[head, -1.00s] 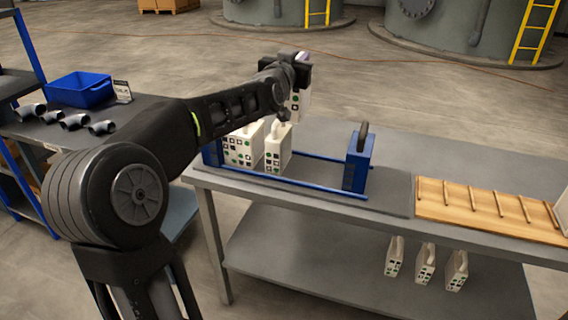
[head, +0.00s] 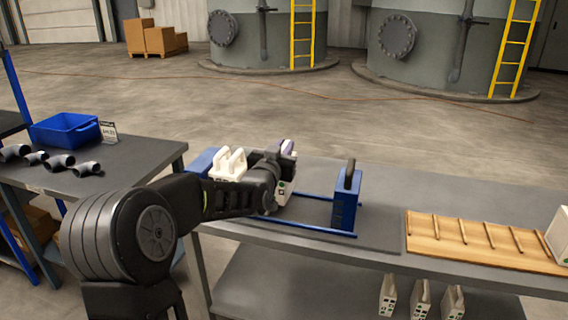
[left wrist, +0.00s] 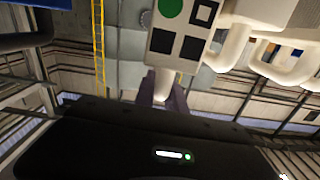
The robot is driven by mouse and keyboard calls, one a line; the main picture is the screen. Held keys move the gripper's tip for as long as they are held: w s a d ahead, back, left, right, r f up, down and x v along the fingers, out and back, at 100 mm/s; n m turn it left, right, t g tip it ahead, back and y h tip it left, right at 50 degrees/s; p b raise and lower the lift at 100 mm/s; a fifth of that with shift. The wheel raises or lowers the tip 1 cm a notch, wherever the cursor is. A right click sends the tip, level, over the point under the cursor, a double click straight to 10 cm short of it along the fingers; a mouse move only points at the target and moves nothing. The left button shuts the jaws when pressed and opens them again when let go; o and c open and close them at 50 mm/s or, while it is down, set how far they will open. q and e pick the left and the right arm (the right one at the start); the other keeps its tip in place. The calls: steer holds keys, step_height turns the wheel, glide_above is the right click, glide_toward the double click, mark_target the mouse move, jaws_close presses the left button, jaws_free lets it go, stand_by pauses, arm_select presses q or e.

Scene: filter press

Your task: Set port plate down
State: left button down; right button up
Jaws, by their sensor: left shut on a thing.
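A white port plate (head: 284,194) with coloured port marks hangs from my left gripper (head: 287,147), low at the blue filter press frame (head: 346,203). My forearm hides most of the plate and its lower edge, so I cannot tell whether it rests on the rails (head: 300,229). In the left wrist view the purple fingers (left wrist: 165,88) are shut on the white handle of this plate (left wrist: 181,28). Other white plates (head: 230,163) stand in the press, left of the held one. Their handles also show in the left wrist view (left wrist: 285,62). My right gripper is not in view.
The press stands on a grey table (head: 385,205). A wooden slotted board (head: 480,258) lies to its right, with a white block (head: 559,232) at the edge. Three plates stand on the lower shelf (head: 320,285). Right of the held plate, the rails are clear.

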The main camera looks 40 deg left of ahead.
arm_select(q)
steer(key=shift+r, duration=0.15)
steer(key=shift+f, duration=2.25)
steer(key=c, duration=1.4)
jaws_free()
steer(key=shift+f, duration=0.1)
steer(key=b+v, duration=0.1)
steer(key=v, duration=1.1)
